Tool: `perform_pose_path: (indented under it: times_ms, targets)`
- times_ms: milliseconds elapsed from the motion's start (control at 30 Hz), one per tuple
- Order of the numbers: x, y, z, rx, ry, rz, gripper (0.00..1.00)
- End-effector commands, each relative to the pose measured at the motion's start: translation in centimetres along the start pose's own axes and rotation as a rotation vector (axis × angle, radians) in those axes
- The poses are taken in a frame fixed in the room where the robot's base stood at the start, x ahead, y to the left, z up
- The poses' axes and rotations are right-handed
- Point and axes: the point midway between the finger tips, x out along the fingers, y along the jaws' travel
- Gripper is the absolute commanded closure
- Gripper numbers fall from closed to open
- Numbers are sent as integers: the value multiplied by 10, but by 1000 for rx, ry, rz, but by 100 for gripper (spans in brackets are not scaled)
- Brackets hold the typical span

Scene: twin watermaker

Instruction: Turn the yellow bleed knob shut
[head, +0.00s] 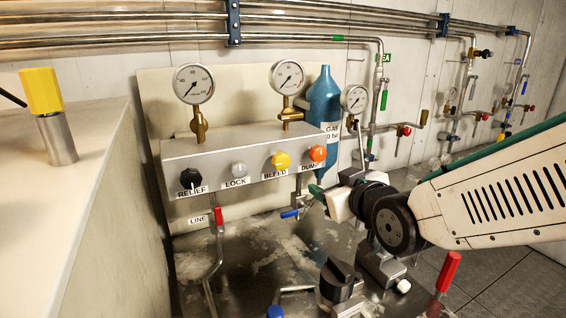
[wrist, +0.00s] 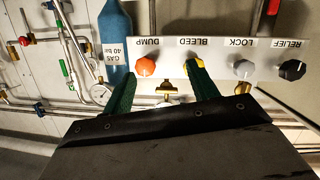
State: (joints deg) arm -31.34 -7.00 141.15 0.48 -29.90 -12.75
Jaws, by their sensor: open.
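The yellow bleed knob (head: 281,160) is on the front of the grey valve panel (head: 238,160), above the label BLEED. My gripper (head: 318,193) is to the right of the knob and lower, apart from it, in front of the panel's right end. In the wrist view, which shows the panel upside down, my open gripper (wrist: 162,74) has two green fingers with nothing held between them. The right finger covers most of the yellow knob (wrist: 194,61); only a bit of yellow shows at its tip. The knob's turn position is too small to tell.
The orange dump knob (head: 318,153) is right of the yellow one; the grey lock knob (head: 239,170) and black relief knob (head: 190,179) are left. Gauges stand above the panel. A blue gas cylinder (head: 325,105) stands behind its right end. A red-handled lever (head: 218,218) is below.

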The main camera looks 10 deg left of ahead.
Motion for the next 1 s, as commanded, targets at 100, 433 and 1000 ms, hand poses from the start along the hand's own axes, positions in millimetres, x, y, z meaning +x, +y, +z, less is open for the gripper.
perform_pose_path:
  times_ms: [100, 433, 1000]
  targets:
    - [17, -33, -17, -36, 141, -30, 41]
    - [38, -57, -37, -59, 267, -43, 41]
    - [98, -59, -53, -58, 265, -41, 41]
